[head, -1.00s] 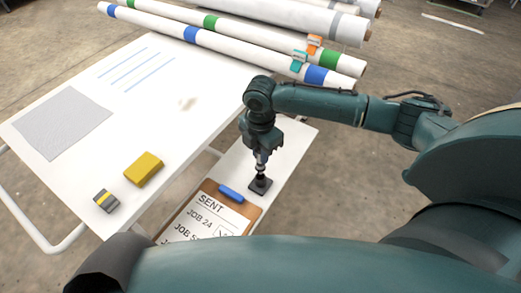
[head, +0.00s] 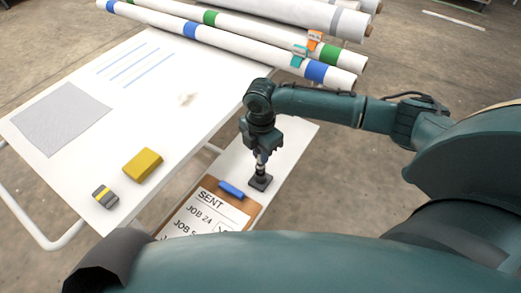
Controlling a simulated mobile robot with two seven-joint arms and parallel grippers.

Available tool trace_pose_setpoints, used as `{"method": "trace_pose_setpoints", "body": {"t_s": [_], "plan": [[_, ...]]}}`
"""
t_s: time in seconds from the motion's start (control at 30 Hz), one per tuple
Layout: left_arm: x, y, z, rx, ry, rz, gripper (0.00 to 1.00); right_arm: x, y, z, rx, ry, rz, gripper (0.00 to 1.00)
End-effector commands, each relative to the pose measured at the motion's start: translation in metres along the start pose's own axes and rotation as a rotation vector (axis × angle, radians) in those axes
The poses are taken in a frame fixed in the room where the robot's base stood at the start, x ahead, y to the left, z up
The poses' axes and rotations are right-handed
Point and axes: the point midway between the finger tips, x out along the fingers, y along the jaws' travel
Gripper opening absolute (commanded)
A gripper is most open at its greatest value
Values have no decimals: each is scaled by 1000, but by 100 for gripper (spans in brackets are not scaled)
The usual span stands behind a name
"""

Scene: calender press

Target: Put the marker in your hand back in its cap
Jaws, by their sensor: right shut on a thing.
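My right gripper (head: 262,152) hangs over the narrow white side shelf, pointing down. It is shut on the marker (head: 261,166), of which only a short piece shows below the fingers. Directly under it a small black holder with a square base (head: 261,183) stands on the shelf, with a dark upright part that looks like the cap. The marker's lower end meets the top of this part in the picture. I cannot tell how far it is inside. My left gripper is not in view.
Striped rolls (head: 240,45) lie at the back.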

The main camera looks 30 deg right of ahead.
Motion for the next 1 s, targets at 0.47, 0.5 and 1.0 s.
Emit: {"method": "trace_pose_setpoints", "body": {"t_s": [0.47, 0.5, 1.0], "plan": [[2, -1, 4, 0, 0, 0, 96, 10, 0, 0, 0, 1, 0, 0], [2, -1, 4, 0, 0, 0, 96, 11, 0, 0, 0, 1, 0, 0], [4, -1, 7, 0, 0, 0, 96, 21, 0, 0, 0, 1, 0, 0]]}}
